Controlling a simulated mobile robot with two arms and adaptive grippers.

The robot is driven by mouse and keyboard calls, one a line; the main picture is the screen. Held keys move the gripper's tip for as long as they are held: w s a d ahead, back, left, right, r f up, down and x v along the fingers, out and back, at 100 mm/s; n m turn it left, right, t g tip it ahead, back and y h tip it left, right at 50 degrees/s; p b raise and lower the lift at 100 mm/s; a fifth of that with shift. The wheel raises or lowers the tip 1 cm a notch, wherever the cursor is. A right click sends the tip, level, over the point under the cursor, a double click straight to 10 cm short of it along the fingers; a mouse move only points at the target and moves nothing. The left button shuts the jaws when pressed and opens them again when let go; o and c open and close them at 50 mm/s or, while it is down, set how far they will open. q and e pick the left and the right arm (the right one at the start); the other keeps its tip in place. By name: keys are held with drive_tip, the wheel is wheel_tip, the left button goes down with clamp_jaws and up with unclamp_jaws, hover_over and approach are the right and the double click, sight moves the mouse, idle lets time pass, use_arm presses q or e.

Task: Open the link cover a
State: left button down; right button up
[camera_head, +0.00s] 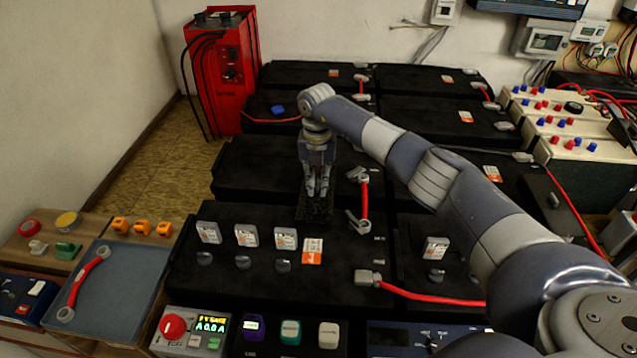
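A small dark, rough-looking piece (314,209), which may be link cover a, bridges the edge between the front black battery block (330,275) and the one behind it (255,170). It looks flat, but its outline is hard to make out against the black. My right gripper (318,194) points down right over it, with its fingertips at or just above its far part. The fingers are close together. I cannot tell whether they touch or grip the piece. My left gripper is not in view.
A bare red link (364,200) joins the blocks just right of the gripper. Grey-white tags (246,236) stand on the front block. A red cabinet (224,75) stands behind.

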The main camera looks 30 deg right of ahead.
sight(317, 187)
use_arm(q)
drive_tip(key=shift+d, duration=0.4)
use_arm(e)
drive_tip(key=shift+o, duration=0.3)
drive_tip(key=shift+r, duration=0.2)
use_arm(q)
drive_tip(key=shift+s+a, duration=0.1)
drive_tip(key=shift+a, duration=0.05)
use_arm(e)
wheel_tip(317, 187, up, 12)
drive_tip(key=shift+f, duration=0.2)
